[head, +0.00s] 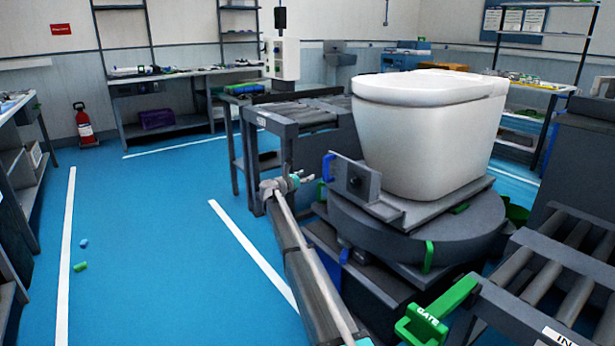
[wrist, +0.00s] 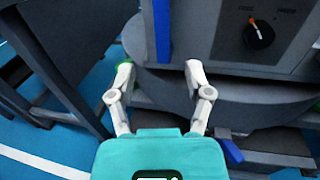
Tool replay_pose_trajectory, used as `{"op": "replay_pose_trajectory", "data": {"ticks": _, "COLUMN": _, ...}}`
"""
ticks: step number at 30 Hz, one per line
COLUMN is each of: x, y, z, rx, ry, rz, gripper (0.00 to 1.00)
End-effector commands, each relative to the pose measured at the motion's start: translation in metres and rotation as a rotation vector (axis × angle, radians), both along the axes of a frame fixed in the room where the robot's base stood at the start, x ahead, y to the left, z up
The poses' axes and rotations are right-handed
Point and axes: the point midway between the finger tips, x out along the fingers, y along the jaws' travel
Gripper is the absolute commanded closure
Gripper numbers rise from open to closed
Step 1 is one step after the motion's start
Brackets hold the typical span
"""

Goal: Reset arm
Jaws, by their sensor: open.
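My arm (head: 310,265) reaches forward from the bottom of the head view. My gripper (head: 297,181), teal with pale fingers, is at its far end, just left of the toilet fixture. In the wrist view my gripper (wrist: 158,68) has its two fingers spread apart with nothing between them. Beyond the fingers are the grey fixture plate (wrist: 215,35) with a dark knob (wrist: 260,35), a vertical blue bar (wrist: 162,30) and the round turntable (wrist: 260,105). I cannot tell whether a fingertip touches the turntable.
A white toilet (head: 430,135) stands on the turntable (head: 420,235). A blue handle (head: 328,167) projects close to my gripper. A roller conveyor (head: 545,280) with a green gate handle (head: 435,312) is at lower right. The blue floor (head: 160,230) at left is mostly clear.

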Motion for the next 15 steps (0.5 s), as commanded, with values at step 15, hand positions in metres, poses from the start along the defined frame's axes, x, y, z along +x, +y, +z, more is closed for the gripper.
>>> {"op": "replay_pose_trajectory", "data": {"ticks": 15, "x": -0.012, "y": -0.003, "z": 0.017, "rx": -0.150, "ry": 0.048, "rz": 0.131, "gripper": 0.35}}
